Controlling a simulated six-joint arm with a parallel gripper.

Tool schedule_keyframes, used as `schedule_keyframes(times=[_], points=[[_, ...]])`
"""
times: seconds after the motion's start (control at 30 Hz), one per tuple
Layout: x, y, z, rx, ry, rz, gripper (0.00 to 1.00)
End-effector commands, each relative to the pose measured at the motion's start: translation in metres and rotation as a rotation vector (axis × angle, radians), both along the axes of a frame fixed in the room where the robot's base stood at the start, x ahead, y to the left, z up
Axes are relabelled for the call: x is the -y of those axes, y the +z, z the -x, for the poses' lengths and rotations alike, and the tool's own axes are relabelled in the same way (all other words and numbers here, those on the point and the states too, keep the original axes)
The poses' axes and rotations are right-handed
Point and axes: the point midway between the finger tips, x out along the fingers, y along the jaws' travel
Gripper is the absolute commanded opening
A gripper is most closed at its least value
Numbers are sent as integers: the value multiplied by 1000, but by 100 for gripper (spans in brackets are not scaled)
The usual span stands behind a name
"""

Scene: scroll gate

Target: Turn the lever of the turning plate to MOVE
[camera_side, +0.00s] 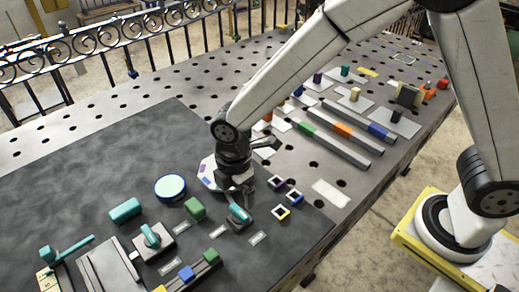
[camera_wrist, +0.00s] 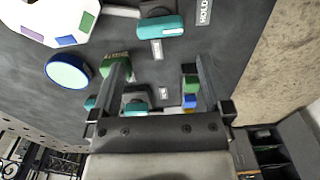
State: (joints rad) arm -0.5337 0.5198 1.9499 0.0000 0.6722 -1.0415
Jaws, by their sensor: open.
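The turning plate, white and many-sided with coloured patches (camera_wrist: 45,18), is at the upper left of the wrist view and partly behind my gripper in the side view (camera_side: 207,172). Beside it is a teal lever (camera_wrist: 160,27) on a grey base, also in the side view (camera_side: 240,213). A HOLD label (camera_wrist: 204,12) lies to the lever's right in the wrist view; a label (camera_wrist: 157,50) below it is unreadable. I see no readable MOVE label. My gripper (camera_wrist: 164,60) is open and empty; in the side view it (camera_side: 238,188) hangs close over the lever. Contact is unclear.
A green block (camera_side: 195,208), a cyan-topped disc (camera_side: 170,187) and a second teal lever (camera_side: 152,237) stand to the left on the dark mat (camera_side: 90,150). A rail with green and blue blocks (camera_side: 187,272) is in front. Small square frames (camera_side: 281,212) lie to the right.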

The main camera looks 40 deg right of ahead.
Motion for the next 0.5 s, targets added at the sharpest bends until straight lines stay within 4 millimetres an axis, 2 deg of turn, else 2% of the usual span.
schedule_keyframes(times=[0.27,0.5], points=[[1,-14,0,-2,-3,1,100],[1,-40,0,-2,-4,1,100]])
